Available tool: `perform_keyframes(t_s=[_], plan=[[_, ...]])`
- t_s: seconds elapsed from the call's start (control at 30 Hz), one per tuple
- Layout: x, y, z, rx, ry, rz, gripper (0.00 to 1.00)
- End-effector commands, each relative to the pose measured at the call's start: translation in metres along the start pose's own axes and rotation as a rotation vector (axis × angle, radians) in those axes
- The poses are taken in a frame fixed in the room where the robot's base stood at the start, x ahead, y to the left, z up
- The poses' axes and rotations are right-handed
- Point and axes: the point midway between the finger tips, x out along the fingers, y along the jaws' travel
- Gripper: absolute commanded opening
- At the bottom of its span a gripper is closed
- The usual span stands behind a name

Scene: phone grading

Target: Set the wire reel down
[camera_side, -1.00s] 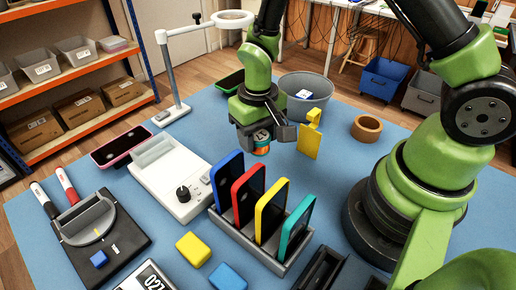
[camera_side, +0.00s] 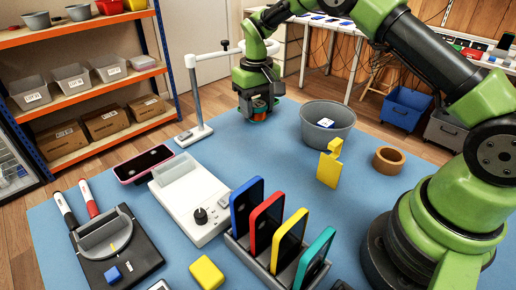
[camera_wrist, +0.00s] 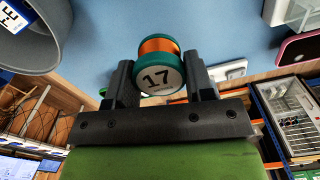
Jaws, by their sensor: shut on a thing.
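The wire reel (camera_wrist: 158,66) has orange wire between green flanges and a white label reading 17. In the wrist view it sits between the two fingers of my gripper (camera_wrist: 160,82), which is shut on it. In the side view my gripper (camera_side: 259,110) points down near the far edge of the blue mat (camera_side: 330,218), left of the grey bin. I cannot tell whether the reel touches the mat.
The grey bin (camera_side: 318,135) stands right of my gripper, with a yellow piece (camera_side: 329,168) before it. A lamp stand (camera_side: 195,100) rises to the left. A pink phone (camera_side: 143,163), a white device (camera_side: 196,208) and a phone rack (camera_side: 246,255) are nearer.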

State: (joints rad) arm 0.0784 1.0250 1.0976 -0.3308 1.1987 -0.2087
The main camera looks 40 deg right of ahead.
Motion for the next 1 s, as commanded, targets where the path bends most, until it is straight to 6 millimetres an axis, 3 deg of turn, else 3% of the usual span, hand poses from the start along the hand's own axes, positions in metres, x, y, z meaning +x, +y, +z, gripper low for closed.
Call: perform_keyframes(t_s=[0.17, 0.4, 0.77, 1.0], plan=[[0.005, 0.007, -0.008, 0.0, -0.001, -0.001, 0.25], [0.049, 0.007, -0.008, -0.002, -0.002, -0.003, 0.25], [0.094, 0.006, -0.008, -0.001, 0.001, -0.004, 0.25], [0.099, 0.006, -0.009, -0.002, 0.004, -0.004, 0.25]])
